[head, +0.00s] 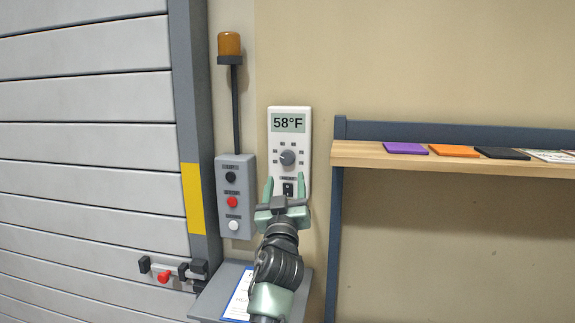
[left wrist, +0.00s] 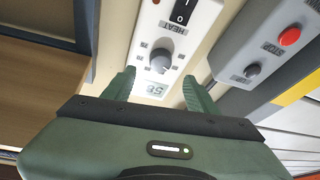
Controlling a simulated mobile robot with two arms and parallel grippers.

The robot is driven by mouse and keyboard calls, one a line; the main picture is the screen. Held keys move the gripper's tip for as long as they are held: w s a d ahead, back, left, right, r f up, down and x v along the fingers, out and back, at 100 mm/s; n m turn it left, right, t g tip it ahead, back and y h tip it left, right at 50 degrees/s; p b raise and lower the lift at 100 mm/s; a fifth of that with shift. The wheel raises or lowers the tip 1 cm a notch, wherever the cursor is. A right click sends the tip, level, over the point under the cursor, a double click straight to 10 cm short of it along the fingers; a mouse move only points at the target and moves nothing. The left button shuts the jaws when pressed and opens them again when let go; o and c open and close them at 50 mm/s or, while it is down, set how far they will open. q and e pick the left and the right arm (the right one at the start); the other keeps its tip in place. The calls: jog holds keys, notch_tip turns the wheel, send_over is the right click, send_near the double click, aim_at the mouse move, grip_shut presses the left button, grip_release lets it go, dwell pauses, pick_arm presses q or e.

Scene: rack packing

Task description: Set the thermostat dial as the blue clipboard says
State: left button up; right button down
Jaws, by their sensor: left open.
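The white thermostat (head: 305,141) hangs on the wall, and its display (head: 288,123) reads 58°F. My left gripper (head: 285,182) is open and empty, just in front of the lower part of the thermostat. In the left wrist view the dial (left wrist: 161,60) lies ahead, between the lines of my open fingers (left wrist: 160,86), with a visible gap. The blue clipboard (head: 238,294) lies on a grey stand; my arm partly covers its paper, and its writing is unreadable.
A grey button box (head: 247,197) with black, red and white buttons and an amber lamp (head: 229,44) is left of the thermostat. A wooden shelf (head: 375,160) with flat coloured items is at right. A slatted shutter (head: 80,100) is at far left.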

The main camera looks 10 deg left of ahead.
aim_at(287, 159)
pick_arm(q)
jog(key=x, duration=0.6)
jog(key=shift+w+r, duration=0.15)
jog(key=shift+w, duration=0.15)
jog(key=shift+w+a+r, duration=0.15)
jog(key=shift+w+r, duration=0.1)
jog(key=shift+w, duration=0.2)
grip_shut()
jog(key=shift+m+p, duration=0.3)
